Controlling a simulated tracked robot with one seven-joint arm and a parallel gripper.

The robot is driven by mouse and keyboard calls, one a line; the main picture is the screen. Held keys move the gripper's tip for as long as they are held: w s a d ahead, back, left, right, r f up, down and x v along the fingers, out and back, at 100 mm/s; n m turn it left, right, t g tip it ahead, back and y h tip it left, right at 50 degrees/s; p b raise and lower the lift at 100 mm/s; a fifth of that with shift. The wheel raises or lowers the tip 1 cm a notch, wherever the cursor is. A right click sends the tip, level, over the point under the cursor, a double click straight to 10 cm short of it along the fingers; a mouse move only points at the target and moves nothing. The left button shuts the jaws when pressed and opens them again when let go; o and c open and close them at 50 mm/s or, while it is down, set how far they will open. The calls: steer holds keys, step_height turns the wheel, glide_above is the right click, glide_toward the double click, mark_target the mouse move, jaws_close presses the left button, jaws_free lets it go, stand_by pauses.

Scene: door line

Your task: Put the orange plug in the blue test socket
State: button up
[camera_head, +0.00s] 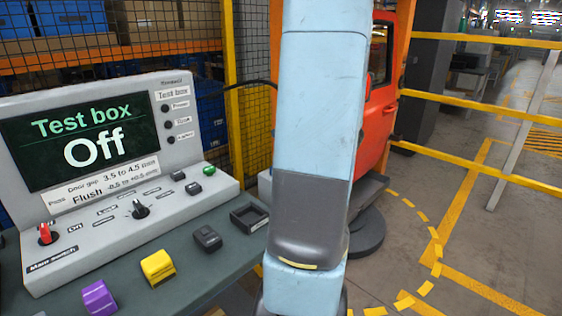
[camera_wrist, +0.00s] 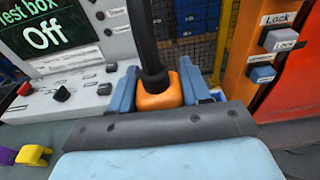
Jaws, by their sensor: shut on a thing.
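The orange plug (camera_wrist: 160,98) is between the two blue fingers of my gripper (camera_wrist: 160,86) in the wrist view, and the gripper is shut on it. A thick black cable (camera_wrist: 146,35) runs up from the plug. A small blue block (camera_wrist: 262,75) sits on the orange post at the right, below a label; I cannot tell if it is the blue test socket. It is apart from the plug. In the head view my arm hides the gripper and the plug.
The test box (camera_head: 120,190) shows "Off" and has a red switch (camera_head: 46,234). A yellow block (camera_head: 158,267), a purple block (camera_head: 99,297) and a dark tray (camera_head: 250,218) are on the bench. A grey block (camera_wrist: 280,40) labelled "Lock" is on the post (camera_wrist: 240,65).

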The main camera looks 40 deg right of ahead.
steer(key=shift+w+d+f, duration=1.3)
steer(key=shift+w+f, duration=0.35)
steer(key=shift+f, duration=0.45)
steer(key=shift+w+d+f, duration=1.3)
steer(key=shift+w+f, duration=0.35)
steer(key=shift+f, duration=0.4)
steer(key=shift+w+d+f, duration=1.3)
steer(key=shift+w+f, duration=0.35)
steer(key=shift+f, duration=0.45)
steer(key=o, duration=1.3)
steer(key=shift+f, duration=0.1)
